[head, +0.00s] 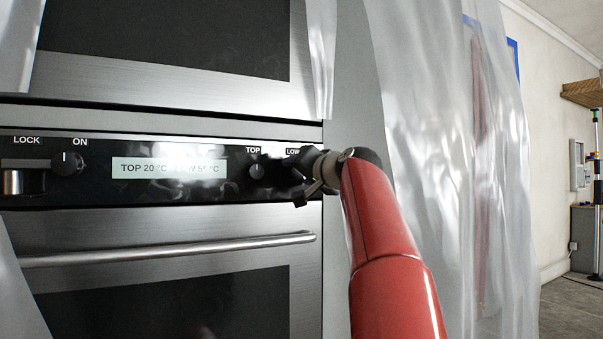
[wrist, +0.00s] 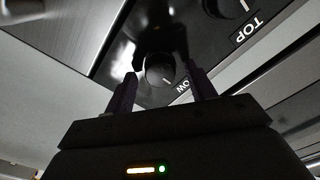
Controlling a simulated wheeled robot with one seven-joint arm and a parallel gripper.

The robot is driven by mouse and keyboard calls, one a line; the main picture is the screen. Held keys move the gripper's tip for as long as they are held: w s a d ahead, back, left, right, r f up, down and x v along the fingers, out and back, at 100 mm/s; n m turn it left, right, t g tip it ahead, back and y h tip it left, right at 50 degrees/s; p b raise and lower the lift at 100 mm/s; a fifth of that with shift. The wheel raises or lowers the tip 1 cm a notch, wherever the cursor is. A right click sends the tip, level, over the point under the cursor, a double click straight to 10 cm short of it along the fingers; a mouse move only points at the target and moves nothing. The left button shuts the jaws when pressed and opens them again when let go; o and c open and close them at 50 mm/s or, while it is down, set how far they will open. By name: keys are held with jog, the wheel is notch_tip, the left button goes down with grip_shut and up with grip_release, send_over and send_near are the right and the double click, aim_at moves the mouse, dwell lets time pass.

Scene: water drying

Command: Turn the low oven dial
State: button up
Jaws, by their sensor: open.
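My gripper (wrist: 163,78) is open, with one finger on each side of this dial. I cannot tell whether the fingers touch it. The display (head: 168,168) reads TOP 20 °C, with the low value partly washed out by glare.
The TOP dial (head: 257,171) is close to the left of my gripper; it also shows in the wrist view (wrist: 226,6). The ON dial (head: 67,163) is further left. The oven door handle (head: 170,249) runs below the panel. Translucent plastic sheeting (head: 440,130) hangs at the right.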

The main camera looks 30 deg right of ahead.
jog(key=s+b, duration=0.2)
jog(key=s, duration=0.5)
jog(key=shift+s+d, duration=0.15)
jog(key=shift+s, duration=0.25)
jog(key=shift+f, duration=0.1)
jog(key=s+a+f+n+g+p, duration=0.1)
jog(key=s+a+f+n+g, duration=0.15)
jog(key=s+a+f, duration=0.55)
jog(key=s+a+f+n+g+p, duration=0.1)
jog(key=s+a+f+g, duration=0.25)
jog(key=f, duration=0.85)
jog(key=s+a+f+n+g+p, duration=0.1)
jog(key=s+a+f+g, duration=0.35)
jog(key=f, duration=0.65)
jog(key=s+a+f+n+g+p, duration=0.1)
jog(key=s+a+f+n+g, duration=0.1)
jog(key=s+f, duration=0.9)
notch_tip(320, 180, down, 2)
jog(key=shift+a+f+n+h, duration=0.2)
jog(key=shift+f+n+h, duration=0.05)
jog(key=shift+n+h, duration=0.1)
jog(key=shift+o, duration=0.5)
jog(key=shift+r, duration=0.1)
